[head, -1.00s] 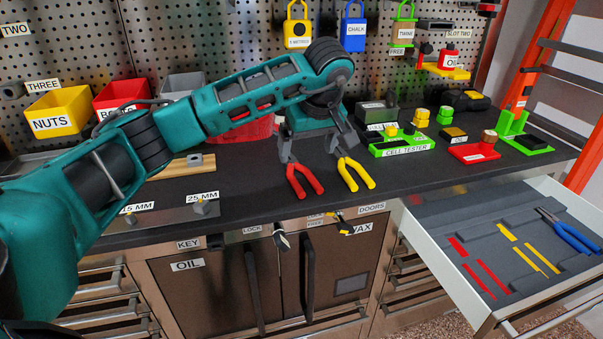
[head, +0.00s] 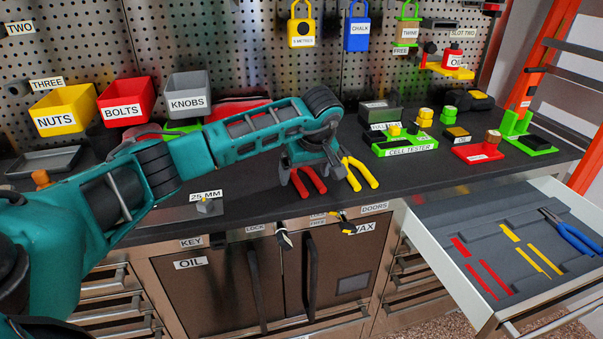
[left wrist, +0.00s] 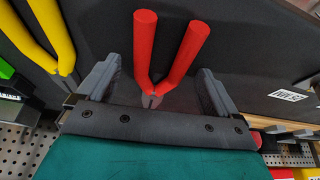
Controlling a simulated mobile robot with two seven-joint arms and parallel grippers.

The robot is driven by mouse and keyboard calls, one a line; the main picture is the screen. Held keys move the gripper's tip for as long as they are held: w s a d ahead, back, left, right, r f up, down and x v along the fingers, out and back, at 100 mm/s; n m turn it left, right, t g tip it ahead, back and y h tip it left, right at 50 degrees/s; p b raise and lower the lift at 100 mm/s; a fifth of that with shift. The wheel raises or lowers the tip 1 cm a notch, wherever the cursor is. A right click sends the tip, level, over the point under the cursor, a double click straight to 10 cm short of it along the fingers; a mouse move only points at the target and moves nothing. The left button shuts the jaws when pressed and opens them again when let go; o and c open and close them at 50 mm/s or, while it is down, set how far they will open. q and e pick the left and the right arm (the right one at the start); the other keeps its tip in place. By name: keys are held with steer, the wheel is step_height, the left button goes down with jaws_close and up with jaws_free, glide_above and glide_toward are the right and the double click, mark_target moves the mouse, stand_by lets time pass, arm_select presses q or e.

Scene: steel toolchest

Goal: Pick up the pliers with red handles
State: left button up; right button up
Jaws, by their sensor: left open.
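The pliers with red handles (head: 309,181) lie on the dark worktop, handles toward the front edge. In the left wrist view the red handles (left wrist: 168,50) run between the two fingers, with the pivot close to the palm. My left gripper (head: 307,172) is low over these pliers, open, one finger on each side. Their jaws are mostly hidden under the gripper. The pliers with yellow handles (head: 360,174) lie just right of it, and show at the upper left of the left wrist view (left wrist: 48,32). My right gripper is not in view.
An open drawer (head: 440,257) at the right has red and yellow marked slots and blue-handled pliers (head: 572,234). A green cell tester tray (head: 405,148) stands right of the yellow pliers. Yellow, red and grey bins (head: 187,103) line the back left.

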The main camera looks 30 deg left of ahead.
arm_select(q)
steer(key=shift+c, duration=0.4)
steer(key=c, duration=1.2)
